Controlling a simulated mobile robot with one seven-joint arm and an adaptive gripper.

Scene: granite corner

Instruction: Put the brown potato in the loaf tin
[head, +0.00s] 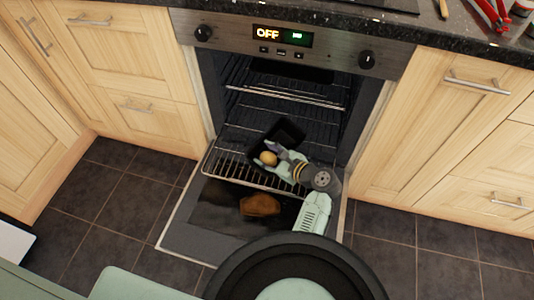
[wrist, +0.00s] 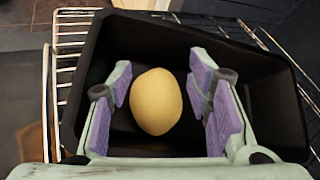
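The potato (head: 269,158) is tan and rounded. In the wrist view the potato (wrist: 156,101) lies between my gripper's two purple-padded fingers, with a gap showing on each side. The black loaf tin (head: 288,131) sits on the pulled-out oven rack. In the wrist view the loaf tin (wrist: 270,106) surrounds the potato and fingertips, and the potato appears to be inside it. Whether it touches the tin's floor is hard to tell. My gripper (head: 275,154) is open and reaches into the tin from the front.
The oven door (head: 185,237) is folded down, with the wire rack (head: 225,170) above it. A brown object (head: 260,204) shows at the door, below the rack. Wooden cabinets (head: 455,125) flank the oven. Red-handled pliers (head: 490,14) lie on the dark counter.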

